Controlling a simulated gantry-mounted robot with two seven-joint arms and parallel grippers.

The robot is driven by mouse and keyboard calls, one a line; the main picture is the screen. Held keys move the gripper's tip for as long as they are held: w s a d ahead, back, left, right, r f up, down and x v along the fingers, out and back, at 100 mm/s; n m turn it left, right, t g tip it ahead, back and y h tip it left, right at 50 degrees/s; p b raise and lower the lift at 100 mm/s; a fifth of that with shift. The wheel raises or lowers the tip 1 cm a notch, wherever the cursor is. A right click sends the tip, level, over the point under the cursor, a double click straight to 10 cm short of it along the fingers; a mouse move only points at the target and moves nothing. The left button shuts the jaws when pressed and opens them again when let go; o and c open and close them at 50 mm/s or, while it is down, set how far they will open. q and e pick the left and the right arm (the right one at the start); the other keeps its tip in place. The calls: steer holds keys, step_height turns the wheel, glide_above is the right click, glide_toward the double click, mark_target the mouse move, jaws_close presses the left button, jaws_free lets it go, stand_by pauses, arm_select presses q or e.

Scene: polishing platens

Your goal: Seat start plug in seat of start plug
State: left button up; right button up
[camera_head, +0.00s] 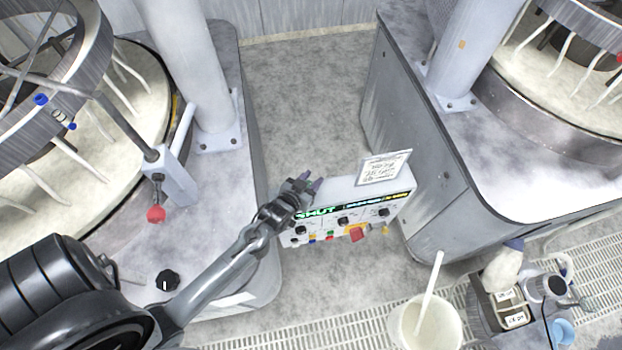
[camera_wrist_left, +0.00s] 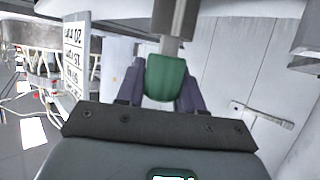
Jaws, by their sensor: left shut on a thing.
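My left gripper (camera_head: 304,186) is at the upper left corner of the pale control box (camera_head: 335,190), above its display. In the left wrist view its two purple fingers (camera_wrist_left: 163,90) are shut on a green piece (camera_wrist_left: 165,78), which I take to be the start plug. A grey metal block and stem (camera_wrist_left: 175,25) stand right against its far end; I cannot tell whether they belong to the plug. In the head view the plug is hidden by the gripper. I cannot make out the seat. My right gripper is out of view.
The box front has a lit display, knobs, coloured buttons and a red part (camera_head: 357,235); a written card (camera_head: 384,168) stands on top. Platen machines flank it. A white bucket (camera_head: 425,325) and a caddy (camera_head: 505,305) are at lower right. The floor behind the box is clear.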

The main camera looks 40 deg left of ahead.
arm_select(q)
steer(key=shift+f+b, duration=0.3)
steer(key=shift+f, duration=0.35)
steer(key=o, duration=1.1)
steer(key=shift+s+r, duration=0.1)
steer(key=b+v, duration=0.1)
steer(key=v, duration=0.9)
steer(key=shift+s+d, duration=0.1)
steer(key=shift+s, duration=0.2)
steer(key=shift+r, duration=0.1)
